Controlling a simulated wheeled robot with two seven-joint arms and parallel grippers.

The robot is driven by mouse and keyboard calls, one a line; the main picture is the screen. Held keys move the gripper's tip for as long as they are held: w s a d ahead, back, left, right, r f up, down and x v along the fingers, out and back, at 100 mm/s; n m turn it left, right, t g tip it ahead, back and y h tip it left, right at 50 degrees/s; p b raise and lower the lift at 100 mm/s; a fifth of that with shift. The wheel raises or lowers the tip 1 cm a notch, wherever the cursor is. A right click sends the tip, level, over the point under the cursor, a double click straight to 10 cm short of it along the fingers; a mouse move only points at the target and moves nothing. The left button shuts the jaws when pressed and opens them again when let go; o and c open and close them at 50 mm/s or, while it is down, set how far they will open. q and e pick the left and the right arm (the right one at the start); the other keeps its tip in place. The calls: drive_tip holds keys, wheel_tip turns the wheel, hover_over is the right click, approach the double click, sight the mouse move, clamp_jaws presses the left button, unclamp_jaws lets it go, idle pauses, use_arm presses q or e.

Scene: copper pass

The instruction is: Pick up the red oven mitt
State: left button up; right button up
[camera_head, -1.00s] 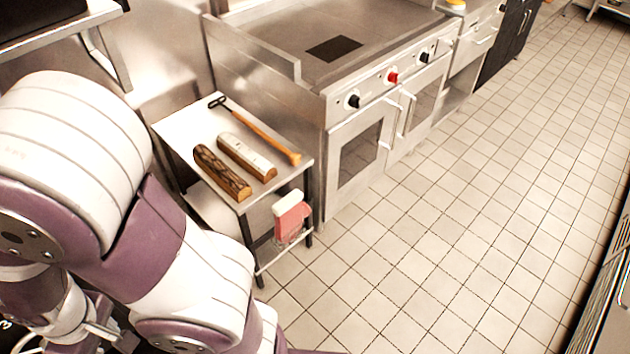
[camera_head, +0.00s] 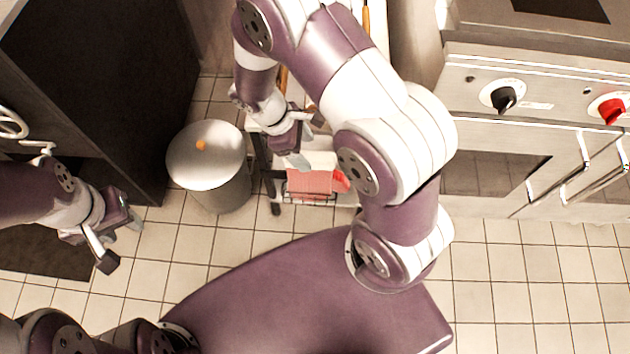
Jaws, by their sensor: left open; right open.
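The red oven mitt (camera_head: 309,184) hangs at the front of the small side table, by a wire rack or rail, in the lower middle of the head view. Its pale cuff is at the top and its red thumb points right. My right gripper (camera_head: 308,140) is open and empty, just above the mitt's cuff in the picture. I cannot tell whether a finger touches the cuff. My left gripper (camera_head: 122,243) is open and empty over the floor at the left, well away from the mitt.
A round lidded bin (camera_head: 208,155) stands just left of the side table. A dark cabinet (camera_head: 100,80) is at the far left. The steel oven range (camera_head: 530,115) with knobs and handles is on the right. Tiled floor (camera_head: 530,270) is clear at the lower right.

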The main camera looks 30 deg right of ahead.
sight(312, 156)
drive_tip(key=shift+d+f, duration=0.1)
drive_tip(key=shift+f, duration=0.55)
drive_tip(key=b+x, duration=0.1)
drive_tip(key=x, duration=0.1)
drive_tip(key=b+x, duration=0.1)
drive_tip(key=x, duration=0.2)
drive_tip(key=shift+d+f+b, duration=0.2)
drive_tip(key=shift+d+b, duration=0.1)
drive_tip(key=shift+d, duration=0.05)
drive_tip(key=shift+s+r, duration=0.1)
clamp_jaws()
